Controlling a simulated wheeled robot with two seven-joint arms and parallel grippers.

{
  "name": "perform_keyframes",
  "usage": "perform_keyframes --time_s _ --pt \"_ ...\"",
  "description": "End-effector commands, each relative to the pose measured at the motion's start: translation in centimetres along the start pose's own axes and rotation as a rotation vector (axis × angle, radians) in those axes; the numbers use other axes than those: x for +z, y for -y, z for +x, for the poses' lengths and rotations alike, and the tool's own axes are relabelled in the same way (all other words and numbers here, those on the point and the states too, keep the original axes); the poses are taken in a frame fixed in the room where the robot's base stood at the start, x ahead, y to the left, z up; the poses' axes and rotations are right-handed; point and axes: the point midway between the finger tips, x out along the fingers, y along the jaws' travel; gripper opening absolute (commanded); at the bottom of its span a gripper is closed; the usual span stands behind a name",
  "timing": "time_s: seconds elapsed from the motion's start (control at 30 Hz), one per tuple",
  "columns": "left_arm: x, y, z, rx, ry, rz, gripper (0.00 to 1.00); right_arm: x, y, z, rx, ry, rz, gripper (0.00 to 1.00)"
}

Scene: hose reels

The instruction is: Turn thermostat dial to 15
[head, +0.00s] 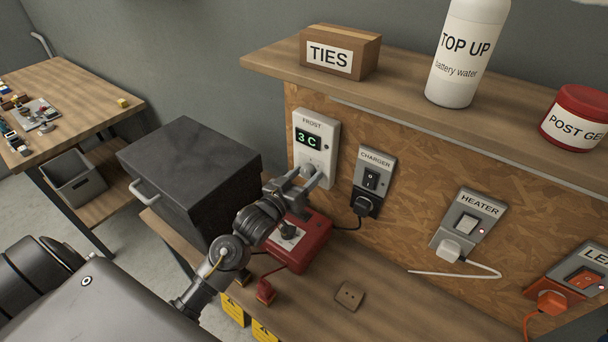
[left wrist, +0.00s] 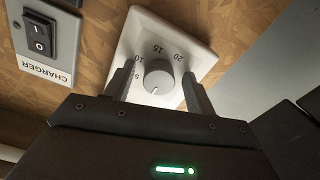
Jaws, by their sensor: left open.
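The white thermostat, labelled FROST (head: 312,124), is on the chipboard panel, and its lit display (head: 308,139) reads 3 C. Its round grey dial (left wrist: 158,78) shows in the left wrist view, with 5, 10, 15 and 20 printed around it. A pale mark on the dial points down in that view, away from 15. My left gripper (head: 297,182) is in front of the thermostat's lower part and hides some of the dial in the head view. In the left wrist view the open fingers (left wrist: 159,88) stand on either side of the dial, with gaps showing. My right gripper is not in view.
A charger switch (head: 369,181) with a black plug is close right of the thermostat. A dark metal box (head: 188,160) stands left, and a red box (head: 298,246) sits below my gripper. A shelf (head: 410,85) runs above. A heater switch (head: 470,222) is farther right.

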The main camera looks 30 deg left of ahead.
Motion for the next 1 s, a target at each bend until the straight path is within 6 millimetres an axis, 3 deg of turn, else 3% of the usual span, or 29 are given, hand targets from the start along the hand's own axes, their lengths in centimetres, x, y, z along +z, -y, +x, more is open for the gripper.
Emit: perform_keyframes --time_s 0.17,0.5,1.0 --pt "0.02 -0.01 -0.01 0.000 0.000 0.000 0.55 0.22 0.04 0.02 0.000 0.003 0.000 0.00" --pt "0.01 -0.01 -0.03 0.000 0.000 0.000 0.11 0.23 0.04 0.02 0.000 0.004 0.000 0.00" --pt "-0.07 0.04 0.00 0.001 0.000 0.148 0.11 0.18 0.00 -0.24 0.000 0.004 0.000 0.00"
